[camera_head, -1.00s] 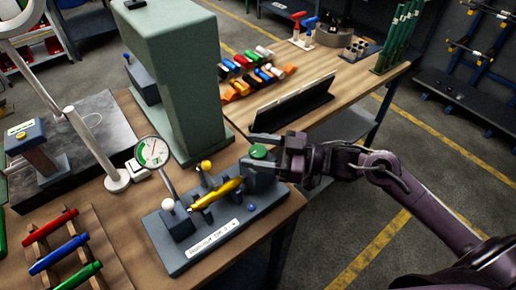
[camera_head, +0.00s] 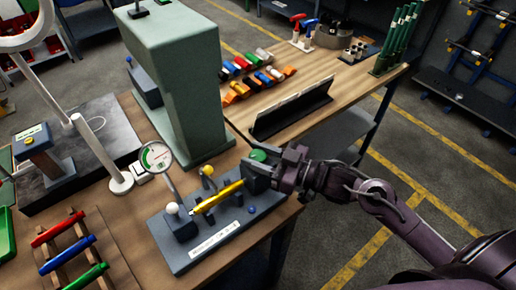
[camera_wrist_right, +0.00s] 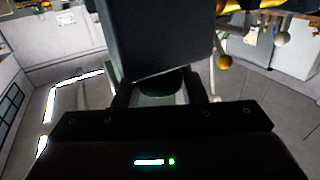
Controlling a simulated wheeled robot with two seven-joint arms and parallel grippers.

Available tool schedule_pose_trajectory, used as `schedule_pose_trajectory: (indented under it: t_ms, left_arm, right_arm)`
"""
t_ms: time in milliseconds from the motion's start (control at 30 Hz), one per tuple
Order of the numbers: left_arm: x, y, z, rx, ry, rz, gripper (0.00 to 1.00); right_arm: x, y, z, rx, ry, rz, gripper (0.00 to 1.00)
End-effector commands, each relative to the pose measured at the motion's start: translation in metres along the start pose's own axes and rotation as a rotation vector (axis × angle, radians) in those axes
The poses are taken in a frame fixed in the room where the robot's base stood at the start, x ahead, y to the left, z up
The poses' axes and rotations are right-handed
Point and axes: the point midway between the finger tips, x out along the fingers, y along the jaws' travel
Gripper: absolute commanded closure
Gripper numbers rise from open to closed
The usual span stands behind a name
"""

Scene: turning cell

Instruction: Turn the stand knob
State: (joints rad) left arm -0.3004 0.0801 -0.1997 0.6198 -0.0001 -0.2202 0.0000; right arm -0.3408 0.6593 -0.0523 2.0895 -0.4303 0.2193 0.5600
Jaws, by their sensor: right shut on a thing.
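The stand is a grey block base (camera_head: 215,248) with a white label, near the front edge of the wooden bench. A green knob (camera_head: 258,155) sits at its right end. A yellow bar (camera_head: 217,197) lies across the stand, between its two end blocks. In the right wrist view the knob (camera_wrist_right: 160,90) shows dark green between the fingers, below a dark block. My left gripper is not in view.
A tall green machine column (camera_head: 180,80) stands behind the stand. A rack with red, blue and green bars (camera_head: 66,255) is at the left. A dark tilted panel (camera_head: 292,108) stands behind my right gripper. Floor to the right is open.

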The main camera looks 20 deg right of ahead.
Motion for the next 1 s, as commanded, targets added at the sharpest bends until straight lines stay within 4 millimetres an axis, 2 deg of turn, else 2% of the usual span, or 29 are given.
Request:
schedule_pose_trajectory:
  t_ms: [33,200,700,1000]
  left_arm:
    - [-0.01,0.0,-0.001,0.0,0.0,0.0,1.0]
    - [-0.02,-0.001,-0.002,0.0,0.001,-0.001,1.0]
    - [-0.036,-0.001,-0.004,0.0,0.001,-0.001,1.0]
    - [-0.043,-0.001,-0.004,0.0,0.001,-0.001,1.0]
  right_arm:
    - [0.0,-0.002,-0.004,0.01,0.002,0.045,0.85]
    - [0.0,-0.001,-0.004,0.009,0.002,0.209,0.85]
    - [0.001,0.0,-0.002,0.008,0.002,0.672,0.85]
    - [0.001,0.0,-0.002,0.003,0.002,0.871,0.85]
